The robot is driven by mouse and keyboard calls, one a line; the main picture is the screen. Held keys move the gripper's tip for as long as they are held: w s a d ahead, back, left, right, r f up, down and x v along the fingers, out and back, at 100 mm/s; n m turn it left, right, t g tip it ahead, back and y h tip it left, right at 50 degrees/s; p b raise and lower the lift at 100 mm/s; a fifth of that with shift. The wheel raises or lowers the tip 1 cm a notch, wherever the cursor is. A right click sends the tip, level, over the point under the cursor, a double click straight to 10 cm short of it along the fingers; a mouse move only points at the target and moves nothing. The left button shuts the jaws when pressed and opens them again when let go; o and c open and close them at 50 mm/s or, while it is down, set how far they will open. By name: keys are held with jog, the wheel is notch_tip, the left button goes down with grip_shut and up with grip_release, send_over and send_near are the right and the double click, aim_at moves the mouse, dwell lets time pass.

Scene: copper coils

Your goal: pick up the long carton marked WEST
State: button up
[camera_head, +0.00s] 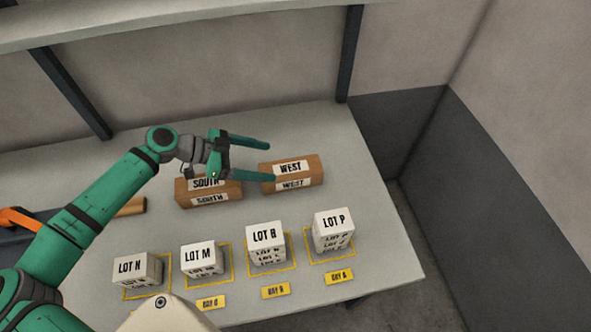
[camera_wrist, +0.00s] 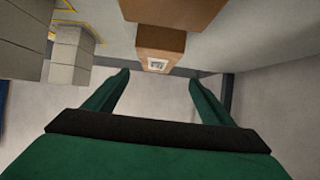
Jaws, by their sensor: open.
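The WEST carton (camera_head: 304,176) is a long brown box with white labels, lying on the table at the back right in the head view. In the wrist view, the carton ahead (camera_wrist: 160,42), with a small code label on its end, appears to be the same one. My gripper (camera_head: 272,163) is open and empty, its fingers pointing right towards the carton's left end. One fingertip overlaps that end in the head view.
The SOUTH carton (camera_head: 217,197), similar and brown, lies to the left, partly under my gripper. White lot stacks (camera_head: 267,246) stand in yellow outlines along the front, with yellow bay tags. A wall (camera_head: 520,150) and dark post (camera_head: 349,55) stand beyond the table.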

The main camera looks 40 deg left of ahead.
aim_at(291, 168)
jog(key=shift+w+d+f, duration=0.15)
jog(key=shift+d+f, duration=0.15)
jog(key=shift+d, duration=0.05)
jog(key=shift+f, duration=0.25)
jog(key=shift+w+d+f, duration=0.1)
jog(key=shift+d+f, duration=0.05)
jog(key=shift+d, duration=0.1)
jog(key=x, duration=0.5)
jog(key=shift+c, duration=0.4)
jog(key=c, duration=1.3)
jog(key=shift+c, duration=0.2)
jog(key=shift+r, duration=0.2)
